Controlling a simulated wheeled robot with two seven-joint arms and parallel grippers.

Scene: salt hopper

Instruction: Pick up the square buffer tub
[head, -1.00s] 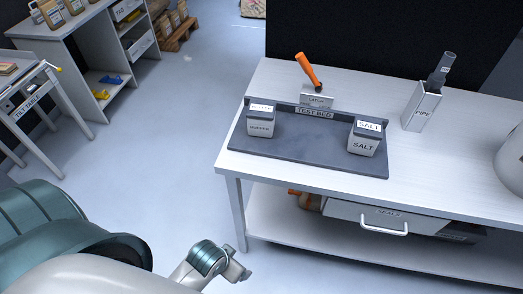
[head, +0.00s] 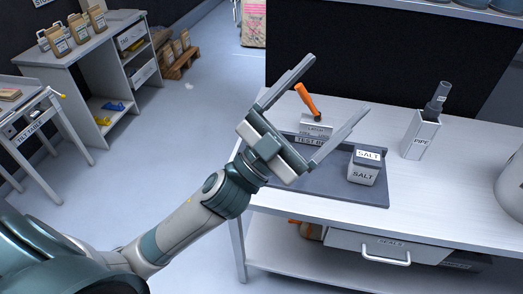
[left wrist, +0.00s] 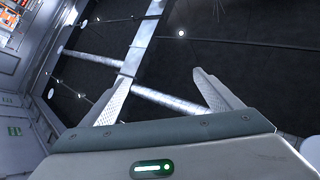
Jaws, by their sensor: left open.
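The square buffer tub is hidden in the head view now, behind my left gripper and arm. My left gripper (head: 330,98) is open and empty, raised in front of the left part of the dark test bed tray (head: 330,185). Its fingers point up and to the right. In the left wrist view the two open fingers (left wrist: 165,95) have nothing between them, with dark panels and a bright bar beyond. The square salt tub (head: 364,167) stands on the right part of the tray. My right gripper is in neither view.
An orange-handled latch tool (head: 307,98) stands behind the tray. A pipe holder (head: 420,134) stands to the right on the white bench (head: 455,180). A seals drawer (head: 385,248) is below. Side tables stand at left, with open floor between.

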